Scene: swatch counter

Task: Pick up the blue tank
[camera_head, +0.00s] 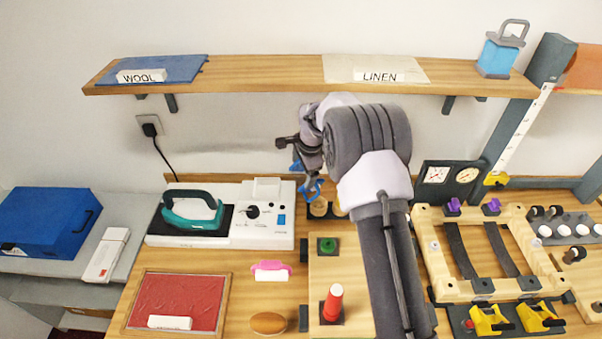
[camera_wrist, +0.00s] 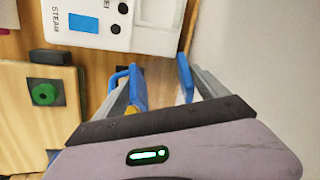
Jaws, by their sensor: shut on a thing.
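The blue tank (camera_head: 497,57), with a grey base, grey top and upright grey handle, stands on the right end of the wall shelf in the head view. My gripper (camera_head: 309,180) is well below and left of it, above the bench beside the white iron station, and is not touching the tank. In the wrist view my gripper (camera_wrist: 162,82) shows two grey fingers with blue tips, pointing away from the camera. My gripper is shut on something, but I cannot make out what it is. The tank is not seen in the wrist view.
The wooden shelf (camera_head: 280,75) also bears a WOOL swatch (camera_head: 183,68) and a LINEN swatch (camera_head: 408,66). The iron station (camera_head: 262,230) stands close to my gripper. A dark dial block (camera_head: 449,185) and a wooden frame (camera_head: 424,240) are to the right. Open air lies before the wall below the shelf.

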